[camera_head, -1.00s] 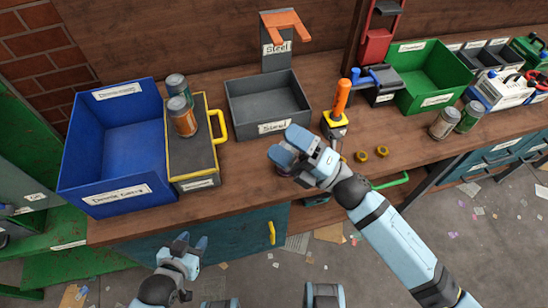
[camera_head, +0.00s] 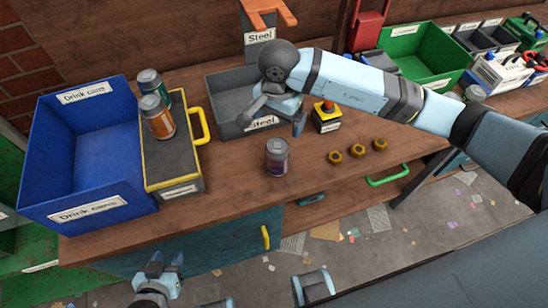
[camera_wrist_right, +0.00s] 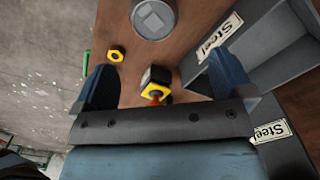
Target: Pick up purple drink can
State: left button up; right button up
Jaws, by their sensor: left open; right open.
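The purple drink can (camera_head: 277,157) stands upright on the wooden bench, in front of the grey steel bin. In the right wrist view its round silver top (camera_wrist_right: 154,18) shows at the upper middle, beyond the fingertips. My right gripper (camera_head: 272,118) is open and empty, above and behind the can, over the front of the grey bin. Its two spread fingers show in the right wrist view (camera_wrist_right: 165,85), with nothing between them touching. My left gripper (camera_head: 166,264) is open and empty, low in front of the bench, far from the can.
A blue drink cans bin (camera_head: 85,208) stands at the left, beside a yellow-edged box (camera_head: 172,188) with two cans on it. The grey steel bin (camera_head: 225,118) is behind the can. A yellow button box (camera_head: 326,118) and several brass nuts (camera_head: 357,151) lie to the right.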

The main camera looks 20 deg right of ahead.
aim_at(278, 144)
notch_tip(278, 144, down, 7)
jog(key=shift+r, duration=0.2)
jog(key=f, duration=0.2)
jog(key=s+f+p, duration=0.1)
jog(key=f, duration=0.1)
jog(key=shift+f, duration=0.7)
jog(key=c, duration=1)
jog(key=shift+r, duration=0.1)
